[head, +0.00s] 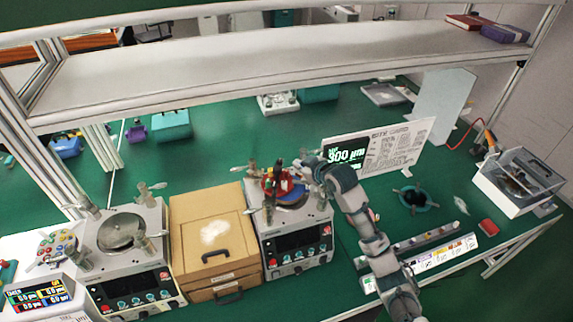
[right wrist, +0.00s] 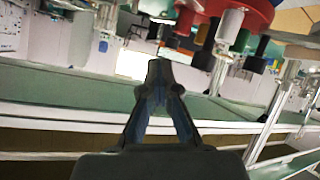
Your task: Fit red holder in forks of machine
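The red holder (head: 277,184) is at the top of the right-hand lapping machine (head: 294,241), over its round plate, near the upright fork posts. Small coloured parts show on it. In the right wrist view the red holder (right wrist: 245,14) is at the top right, with white and dark cylinders hanging under it. My right gripper (head: 308,167) is just right of and behind the holder in the head view. In the right wrist view its fingertips (right wrist: 159,72) meet with nothing visible between them, apart from the holder. My left gripper is not in view.
A second lapping machine (head: 122,236) stands left, beyond a wooden box (head: 212,235). A white sign (head: 385,147) stands behind my right arm. A teal ring (head: 415,197) lies on the green bench at right. A long shelf (head: 290,65) spans above the bench.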

